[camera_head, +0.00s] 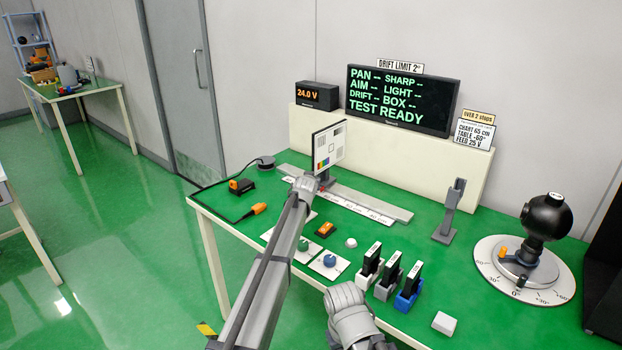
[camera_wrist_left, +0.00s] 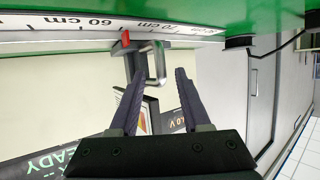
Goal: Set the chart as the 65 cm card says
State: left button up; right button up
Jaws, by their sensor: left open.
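The chart (camera_head: 328,146) is a white panel with color patches, standing upright on a rail with a centimeter scale (camera_head: 352,204). In the left wrist view, a red pointer (camera_wrist_left: 125,38) on its carriage sits between the 60 cm and 70 cm marks; the exact reading is unclear. My left gripper (camera_wrist_left: 160,73) is open, its fingers to either side of the chart's bent metal handle (camera_wrist_left: 159,62); I cannot tell whether they touch it. In the head view the left gripper (camera_head: 312,183) is at the chart's foot. The card (camera_head: 474,134) reads chart 65 cm, table -60°, feed 25 V.
A screen (camera_head: 402,100) reads TEST READY; a supply display (camera_head: 317,95) shows 24.0 V. A grey post (camera_head: 450,212) and a dial turntable with a black ball (camera_head: 545,217) stand right. Knobs, boxes and black modules (camera_head: 389,275) crowd the front.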

pick_arm(q)
jog(key=p+v, duration=0.1)
jog(key=v, duration=0.4)
jog(key=shift+s, duration=0.1)
jog(key=shift+r+p, duration=0.1)
jog(key=shift+p, duration=0.25)
